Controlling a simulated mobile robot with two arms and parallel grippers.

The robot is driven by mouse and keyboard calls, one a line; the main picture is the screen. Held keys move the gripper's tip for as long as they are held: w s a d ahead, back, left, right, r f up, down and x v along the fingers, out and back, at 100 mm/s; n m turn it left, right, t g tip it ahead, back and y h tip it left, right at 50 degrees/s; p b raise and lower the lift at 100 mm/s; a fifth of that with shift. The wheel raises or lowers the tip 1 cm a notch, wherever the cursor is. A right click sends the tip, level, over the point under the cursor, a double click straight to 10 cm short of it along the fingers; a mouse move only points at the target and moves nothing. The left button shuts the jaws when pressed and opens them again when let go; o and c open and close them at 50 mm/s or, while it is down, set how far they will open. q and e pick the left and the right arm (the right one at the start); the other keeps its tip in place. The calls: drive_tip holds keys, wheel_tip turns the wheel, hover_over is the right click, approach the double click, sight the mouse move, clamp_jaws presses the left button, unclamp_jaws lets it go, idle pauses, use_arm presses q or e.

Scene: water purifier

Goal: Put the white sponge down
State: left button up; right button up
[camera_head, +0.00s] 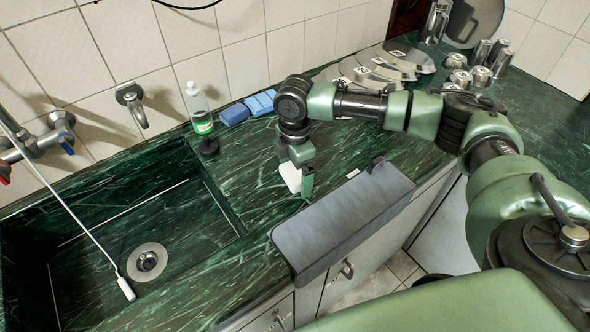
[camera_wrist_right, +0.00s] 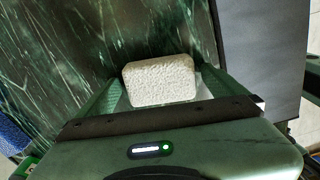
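The white sponge (camera_head: 290,177) is a small rough block, low over the green marble counter (camera_head: 262,212) to the right of the sink. In the right wrist view the sponge (camera_wrist_right: 160,80) sits between my right gripper's fingers, with a finger close against each end. My right gripper (camera_head: 298,178) points down and is shut on the sponge. In the head view the gripper partly hides it. I cannot tell whether its underside touches the counter. My left gripper is not in view.
The sink (camera_head: 185,235) is at left, with taps (camera_head: 45,140) behind it. A soap bottle (camera_head: 199,112) and blue sponges (camera_head: 234,114) stand near the wall. Plates (camera_head: 375,68) and metal cups (camera_head: 480,65) are farther right. A dark grey panel (camera_head: 345,218) lies along the counter's front edge.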

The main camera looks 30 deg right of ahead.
sight(294, 170)
drive_tip(key=shift+f+b, duration=0.15)
drive_tip(key=shift+b, duration=0.25)
drive_tip(key=shift+r+b, duration=0.4)
drive_tip(key=shift+b, duration=0.25)
drive_tip(key=r, duration=0.6)
drive_tip(key=shift+w, duration=0.2)
drive_tip(key=shift+r, duration=0.55)
